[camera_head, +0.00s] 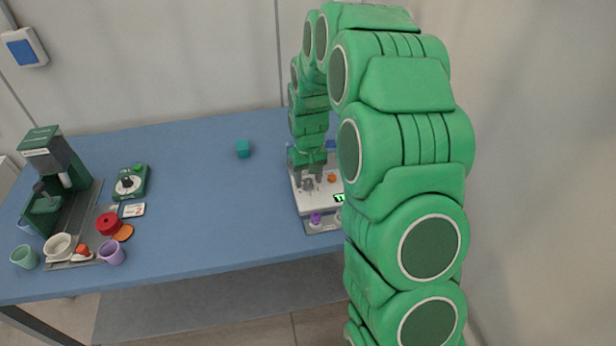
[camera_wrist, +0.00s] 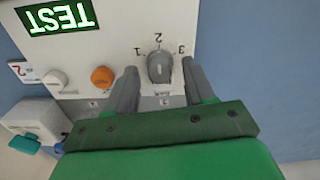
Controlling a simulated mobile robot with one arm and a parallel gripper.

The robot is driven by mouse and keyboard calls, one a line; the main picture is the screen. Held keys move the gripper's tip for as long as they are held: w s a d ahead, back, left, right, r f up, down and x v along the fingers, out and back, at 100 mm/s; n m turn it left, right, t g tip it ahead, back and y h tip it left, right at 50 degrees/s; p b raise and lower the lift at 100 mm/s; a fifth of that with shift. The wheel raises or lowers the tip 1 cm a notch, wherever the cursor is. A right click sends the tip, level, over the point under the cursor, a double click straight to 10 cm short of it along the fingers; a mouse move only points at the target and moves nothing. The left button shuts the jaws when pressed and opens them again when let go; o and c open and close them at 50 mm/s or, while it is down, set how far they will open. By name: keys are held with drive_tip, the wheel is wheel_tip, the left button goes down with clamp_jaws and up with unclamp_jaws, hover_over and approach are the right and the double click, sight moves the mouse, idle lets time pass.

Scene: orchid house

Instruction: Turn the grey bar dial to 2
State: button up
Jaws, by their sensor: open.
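The grey bar dial (camera_wrist: 160,68) is on the white face of a device, with the marks 1, 2 and 3 around its upper side. Its bar stands roughly upright in the wrist view, near the 2; I cannot tell its exact setting. The device (camera_head: 328,208) stands on the blue table in the head view. My gripper (camera_wrist: 157,72) is open, with one finger on each side of the dial; I cannot tell whether either touches it. In the head view my gripper (camera_head: 308,178) points down over the device, and the dial is small between its fingers.
An orange knob (camera_wrist: 103,77), a pale knob (camera_wrist: 56,81) and a green TEST display (camera_wrist: 57,17) are beside the dial. A coffee machine (camera_head: 55,165) and cups are farther left.

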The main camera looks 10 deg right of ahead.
sight(308, 180)
drive_tip(key=shift+r, duration=0.1)
wheel_tip(308, 180, up, 7)
drive_tip(key=shift+f, duration=0.1)
drive_tip(key=shift+r, duration=0.35)
